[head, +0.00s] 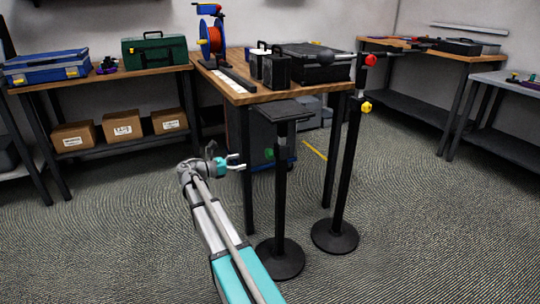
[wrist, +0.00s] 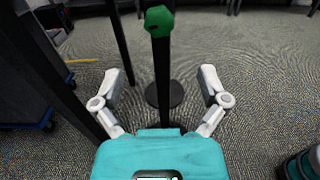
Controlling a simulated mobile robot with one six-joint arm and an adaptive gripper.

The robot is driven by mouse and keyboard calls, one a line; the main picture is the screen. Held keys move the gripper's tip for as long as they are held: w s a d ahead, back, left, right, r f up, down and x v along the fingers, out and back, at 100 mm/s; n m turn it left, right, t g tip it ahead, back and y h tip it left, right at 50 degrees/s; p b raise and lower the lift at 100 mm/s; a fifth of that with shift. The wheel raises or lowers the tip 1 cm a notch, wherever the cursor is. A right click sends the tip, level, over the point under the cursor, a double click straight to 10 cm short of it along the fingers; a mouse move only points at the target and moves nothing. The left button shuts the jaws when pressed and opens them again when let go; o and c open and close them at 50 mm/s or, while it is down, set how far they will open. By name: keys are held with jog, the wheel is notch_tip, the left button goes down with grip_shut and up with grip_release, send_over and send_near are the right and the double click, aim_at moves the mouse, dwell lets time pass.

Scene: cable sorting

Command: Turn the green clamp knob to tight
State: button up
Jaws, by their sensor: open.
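The green clamp knob (wrist: 159,21) is at the top centre of the wrist view, on a black upright pole. In the head view it appears as a small green spot (head: 268,154) beside the pole of the nearer black stand (head: 283,200). My gripper (head: 240,161) is to the left of that stand, pointing toward it, with a gap between. In the wrist view my gripper (wrist: 160,78) has its two fingers spread wide and nothing between them. The knob appears beyond the fingertips and above them in the picture. I cannot read the knob's turn position.
A second black stand (head: 342,180) with a yellow knob (head: 366,107) and a red knob (head: 371,60) stands to the right. A wooden-topped table (head: 240,94) with black cases and a cable reel (head: 211,38) is behind. Grey carpet floor is open at the front right.

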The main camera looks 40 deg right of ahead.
aim_at(266, 155)
jog(key=x, duration=1.1)
jog(key=shift+s+d, duration=0.15)
jog(key=shift+d, duration=0.15)
